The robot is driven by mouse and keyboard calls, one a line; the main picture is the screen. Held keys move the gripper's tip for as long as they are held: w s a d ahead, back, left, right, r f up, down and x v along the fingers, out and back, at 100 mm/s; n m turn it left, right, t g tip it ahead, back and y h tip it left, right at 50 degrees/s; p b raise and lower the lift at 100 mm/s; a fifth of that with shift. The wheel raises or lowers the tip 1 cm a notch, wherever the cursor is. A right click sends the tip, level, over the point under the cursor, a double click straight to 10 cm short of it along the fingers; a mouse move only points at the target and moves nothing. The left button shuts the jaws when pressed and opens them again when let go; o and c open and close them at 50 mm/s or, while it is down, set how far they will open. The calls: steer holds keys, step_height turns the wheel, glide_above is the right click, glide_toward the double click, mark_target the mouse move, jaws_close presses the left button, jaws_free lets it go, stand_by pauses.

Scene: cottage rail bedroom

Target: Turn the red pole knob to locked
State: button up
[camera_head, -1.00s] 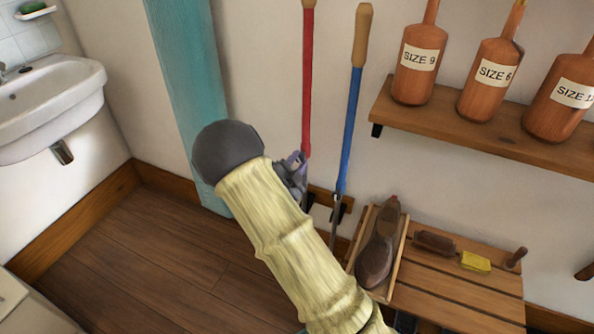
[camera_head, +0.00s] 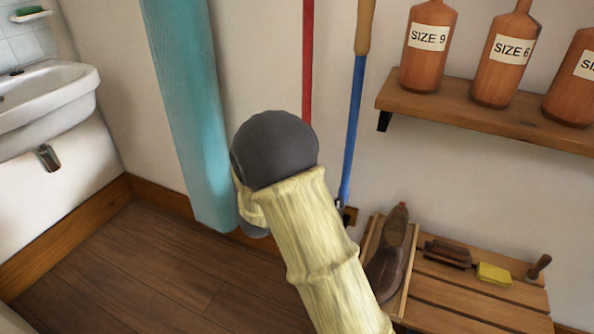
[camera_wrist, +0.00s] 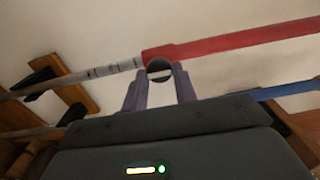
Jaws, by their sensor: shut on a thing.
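The red pole (camera_head: 307,60) stands upright against the wall in the head view; its lower part is hidden behind my arm. In the wrist view the red pole (camera_wrist: 240,40) runs to the right, and a pale grey shaft with dark marks (camera_wrist: 95,73) continues to the left. A small dark round knob (camera_wrist: 158,66) with a light bar across it sits where they meet. My gripper (camera_wrist: 159,76) is shut on the knob, with one purple-grey finger on each side. The gripper is hidden in the head view. I cannot read a locked mark.
A blue pole (camera_head: 352,130) stands just right of the red one. A teal post (camera_head: 187,110) is to the left. A shelf (camera_head: 470,107) with labelled bottles and a slatted bench (camera_head: 460,310) with a shoe are at right. A sink (camera_head: 45,105) is at far left.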

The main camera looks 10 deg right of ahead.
stand_by(0.3)
steer(key=o, duration=1)
steer(key=shift+c, duration=0.2)
steer(key=p+v, duration=0.3)
steer(key=v, duration=1.4)
steer(key=shift+s+a, duration=0.15)
